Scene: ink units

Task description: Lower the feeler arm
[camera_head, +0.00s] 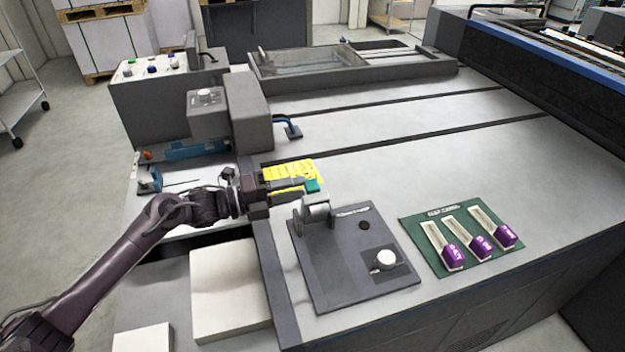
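My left gripper (303,187) reaches in from the left, its fingers pointing right. It is over the near table, in front of a yellow label. A small teal-green tip (313,185) shows at its fingertips. Just below is a grey bracket with a rounded barrel (317,209), standing at the back left of a dark grey plate (330,265). The tip and barrel look like parts of a raised feeler arm, but the gripper hides how they join. I cannot tell whether the fingers are closed on the tip. My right gripper is not in view.
The plate also carries a white knob (386,258). A green mat (450,220) with several purple-ended gauges lies to the right. A yellow label (300,168) lies behind the gripper. A grey control unit (150,105) stands at the back left. The table between is mostly clear.

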